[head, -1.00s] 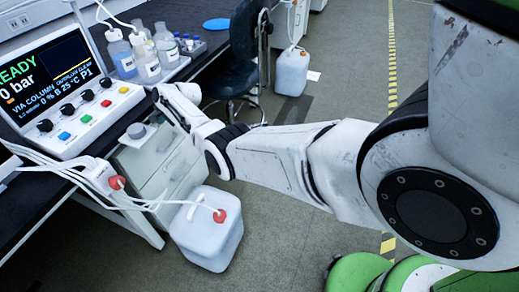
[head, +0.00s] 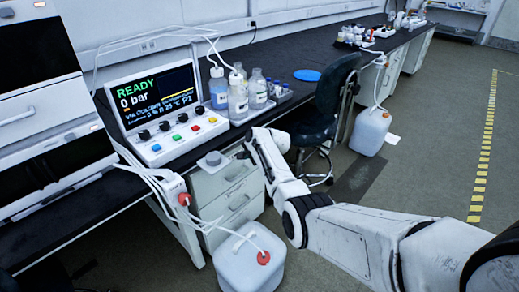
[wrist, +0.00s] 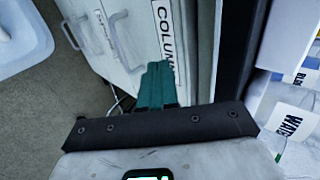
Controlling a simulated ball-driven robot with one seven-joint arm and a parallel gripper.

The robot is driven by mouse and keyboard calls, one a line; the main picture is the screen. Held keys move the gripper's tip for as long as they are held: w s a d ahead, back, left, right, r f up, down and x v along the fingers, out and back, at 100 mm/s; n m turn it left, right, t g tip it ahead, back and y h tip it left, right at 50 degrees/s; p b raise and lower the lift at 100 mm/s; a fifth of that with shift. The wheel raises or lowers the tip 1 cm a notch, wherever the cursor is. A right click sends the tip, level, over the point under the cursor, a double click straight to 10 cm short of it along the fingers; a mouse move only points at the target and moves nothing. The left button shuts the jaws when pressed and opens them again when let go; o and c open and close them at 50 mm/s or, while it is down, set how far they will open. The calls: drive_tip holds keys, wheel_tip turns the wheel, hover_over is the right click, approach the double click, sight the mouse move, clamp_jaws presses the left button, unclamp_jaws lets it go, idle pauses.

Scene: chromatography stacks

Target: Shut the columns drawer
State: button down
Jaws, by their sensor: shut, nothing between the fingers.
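The columns drawer (wrist: 139,62) is in the wrist view, a pale front with a bar handle and a partly covered label reading "COLUMN". In the head view, the drawer unit (head: 226,190) stands under the bench, its upper part partly hidden by my arm. My gripper (wrist: 155,68) is shut and empty, its teal fingertips at the drawer front beside the label. I cannot tell whether they touch it. How far the drawer stands out is not clear from these views.
A white jug (head: 245,268) with a red cap and tubes stands on the floor before the drawers. A dark chair (head: 318,105) is just beyond my arm. The bench (head: 290,95) carries an instrument with a screen (head: 155,100) and bottles (head: 238,95). Open floor lies to the right.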

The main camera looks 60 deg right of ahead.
drive_tip(key=p+v, duration=0.2)
drive_tip(key=v, duration=0.6)
drive_tip(key=shift+s, duration=0.35)
drive_tip(key=shift+r, duration=0.1)
drive_tip(key=s+a+f+n+g+y+p, duration=0.1)
drive_tip(key=s+a+f+n, duration=0.15)
drive_tip(key=a, duration=0.45)
drive_tip(key=s+a+f+n+g+p, duration=0.1)
drive_tip(key=s+a+n+g, duration=0.2)
drive_tip(key=a, duration=0.5)
drive_tip(key=s+a+f+n+y+p, duration=0.1)
drive_tip(key=s+a+f+n, duration=0.2)
drive_tip(key=a, duration=0.4)
drive_tip(key=s+a+r+n+g+p, duration=0.1)
drive_tip(key=s+a+r+n+g, duration=0.1)
drive_tip(key=s+a+n, duration=0.4)
drive_tip(key=s+a+r+n+g+p, duration=0.1)
drive_tip(key=s+a+r+n, duration=0.3)
drive_tip(key=s+a, duration=0.5)
drive_tip(key=s+n+g, duration=0.1)
drive_tip(key=s, duration=0.5)
drive_tip(key=shift+a+n+p, duration=0.3)
drive_tip(key=shift+n+p, duration=0.05)
drive_tip(key=shift+p, duration=0.05)
drive_tip(key=shift+s+r, duration=0.1)
drive_tip(key=shift+r, duration=0.05)
